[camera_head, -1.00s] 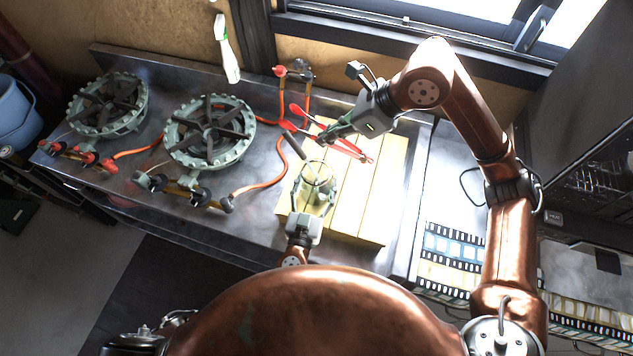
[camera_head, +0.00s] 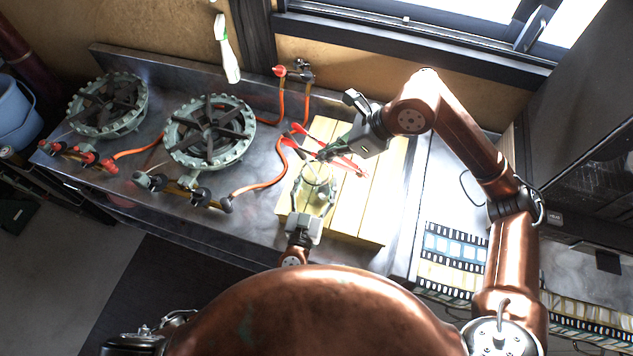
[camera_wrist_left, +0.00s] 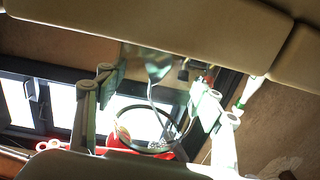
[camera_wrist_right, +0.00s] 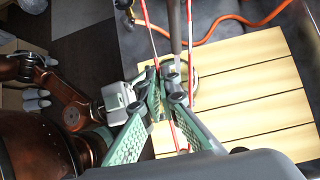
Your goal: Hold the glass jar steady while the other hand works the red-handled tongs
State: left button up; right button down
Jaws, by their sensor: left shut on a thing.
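The glass jar (camera_head: 322,192) stands at the near left end of the slatted wooden board. My left gripper (camera_head: 310,212) is closed around it from the near side; its fingers stand on both sides of the round jar rim (camera_wrist_left: 145,140) in the left wrist view. The red-handled tongs (camera_head: 347,163) slant over the board just behind the jar. My right gripper (camera_head: 326,154) is on the tongs above the jar's far side. In the right wrist view the red tong arms (camera_wrist_right: 147,25) pass at its nearly closed fingertips (camera_wrist_right: 163,78), which hide the contact.
The wooden board (camera_head: 350,222) is bare to the right. Two burners (camera_head: 210,130) (camera_head: 107,103) stand left, with an orange hose (camera_head: 265,185) near the board. A spray bottle (camera_head: 226,50) is at the back wall. A dark rod (camera_wrist_right: 175,35) shows beside the tongs.

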jog(key=shift+f, duration=2.25)
jog(key=c, duration=2.7)
grip_release()
jog(key=o, duration=0.6)
jog(key=v, duration=1.2)
